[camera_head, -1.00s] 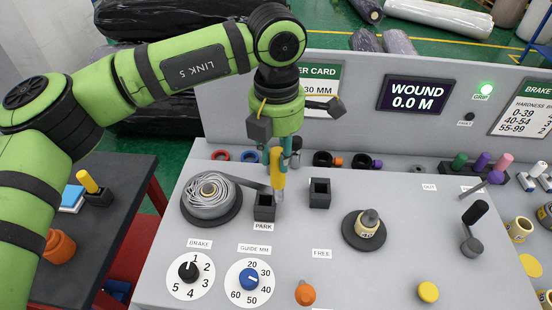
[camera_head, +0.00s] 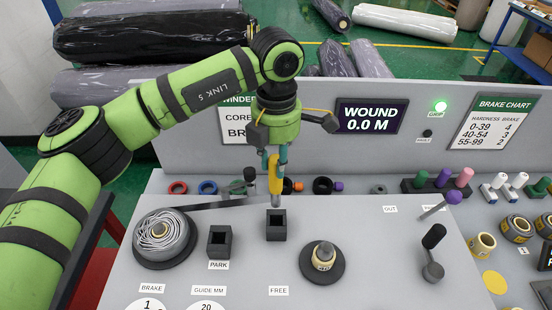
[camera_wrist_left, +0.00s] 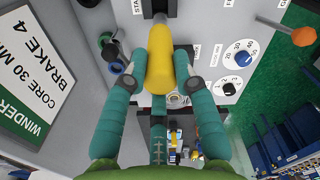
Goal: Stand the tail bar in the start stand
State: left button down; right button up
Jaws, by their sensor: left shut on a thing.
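My left gripper (camera_head: 274,170) is shut on the tail bar (camera_head: 275,186), a bar with a yellow grip and a grey lower end. It holds the bar nearly upright at the dark square start stand (camera_head: 277,226). The bar's tip is at the stand's opening; I cannot tell whether it is inside. In the left wrist view the yellow grip (camera_wrist_left: 160,62) sits between the teal fingers, its lower end pointing at a dark stand. A grey strip (camera_head: 225,205) runs from the wound roll (camera_head: 160,236) to the bar. My right gripper is out of view.
The empty park stand (camera_head: 219,243) is to the left. A core on a spindle (camera_head: 323,257) is to the right, with a crank (camera_head: 433,250) beyond. Several rings and plugs line the back panel, which carries the WOUND display (camera_head: 369,116).

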aim_at(277, 180)
pick_arm(q)
jog(key=shift+w+d+f, duration=0.1)
jog(key=shift+f+b, duration=0.7)
jog(key=shift+b, duration=0.15)
notch_tip(277, 180, down, 4)
jog(key=b, duration=0.3)
jog(key=shift+f, duration=0.1)
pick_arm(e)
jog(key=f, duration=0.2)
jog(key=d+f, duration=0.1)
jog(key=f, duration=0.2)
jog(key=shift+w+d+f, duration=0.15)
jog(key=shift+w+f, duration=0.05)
pick_arm(q)
jog(key=shift+b, duration=0.5)
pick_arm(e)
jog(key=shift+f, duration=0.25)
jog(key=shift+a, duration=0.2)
pick_arm(q)
jog(key=shift+b, duration=0.5)
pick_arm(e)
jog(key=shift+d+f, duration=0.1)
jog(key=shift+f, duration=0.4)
pick_arm(q)
jog(key=shift+f, duration=0.2)
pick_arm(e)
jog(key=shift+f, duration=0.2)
